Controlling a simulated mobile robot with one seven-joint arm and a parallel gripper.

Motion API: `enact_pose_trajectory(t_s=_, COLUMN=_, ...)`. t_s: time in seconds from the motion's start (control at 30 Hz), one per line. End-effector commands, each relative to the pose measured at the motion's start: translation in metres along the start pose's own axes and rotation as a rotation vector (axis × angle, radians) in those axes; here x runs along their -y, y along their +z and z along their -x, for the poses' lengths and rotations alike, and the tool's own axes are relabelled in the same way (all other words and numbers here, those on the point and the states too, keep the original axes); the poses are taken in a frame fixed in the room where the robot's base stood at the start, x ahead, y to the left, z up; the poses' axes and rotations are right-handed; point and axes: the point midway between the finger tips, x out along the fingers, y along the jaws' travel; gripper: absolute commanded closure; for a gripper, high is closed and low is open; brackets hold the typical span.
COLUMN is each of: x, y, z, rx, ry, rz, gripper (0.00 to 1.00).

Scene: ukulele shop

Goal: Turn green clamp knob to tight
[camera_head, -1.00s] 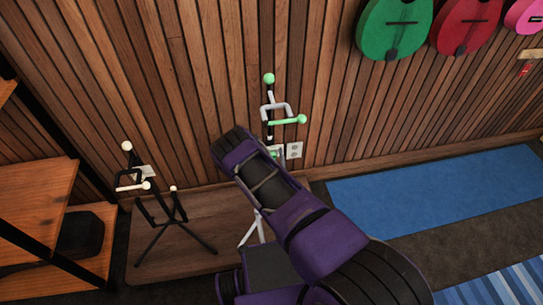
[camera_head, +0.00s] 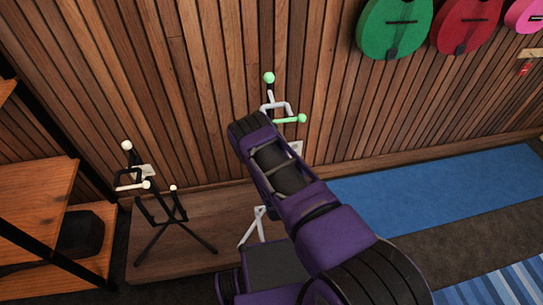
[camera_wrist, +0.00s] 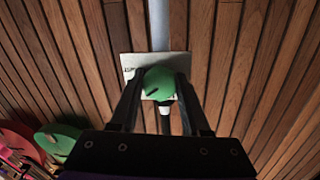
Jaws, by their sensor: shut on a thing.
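The green clamp knob (camera_wrist: 158,83) is round, with a dark line across its face. It sits between the two fingers of my gripper (camera_wrist: 158,90) in the wrist view, and the gripper is shut on it. A pale plate (camera_wrist: 130,64) with small dark marks lies behind the knob. In the head view, my purple arm hides the knob and my fingers. The upper part of the green-tipped stand (camera_head: 270,92) shows above the arm, with a green-tipped side arm (camera_head: 301,118). Its pale legs (camera_head: 256,222) show to the left of the arm.
A second stand with cream tips (camera_head: 146,184) stands to the left on a wooden platform (camera_head: 190,258). A wooden shelf (camera_head: 38,195) is at the far left. Green (camera_head: 390,30) and red (camera_head: 462,30) ukuleles hang at upper right. A blue mat (camera_head: 430,185) lies on the right.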

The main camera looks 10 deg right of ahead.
Motion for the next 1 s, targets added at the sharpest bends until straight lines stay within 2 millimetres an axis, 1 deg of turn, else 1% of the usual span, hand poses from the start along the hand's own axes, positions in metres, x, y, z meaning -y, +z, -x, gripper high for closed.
enact_pose_trajectory(t_s=0.27, x=-0.0009, y=0.0001, z=-0.0004, rx=0.001, ry=0.002, rz=-0.011, gripper=1.00)
enact_pose_trajectory(t_s=0.3, x=-0.0009, y=0.0001, z=-0.0004, rx=0.001, ry=0.002, rz=-0.011, gripper=0.50)
enact_pose_trajectory(t_s=0.43, x=-0.0008, y=0.0001, z=-0.0003, rx=0.001, ry=0.001, rz=-0.010, gripper=0.27)
enact_pose_trajectory(t_s=0.47, x=-0.0007, y=0.0001, z=-0.0003, rx=0.001, ry=0.001, rz=-0.010, gripper=0.24)
enact_pose_trajectory(t_s=1.0, x=0.0011, y=-0.0003, z=-0.0033, rx=0.001, ry=0.001, rz=-0.010, gripper=0.24)
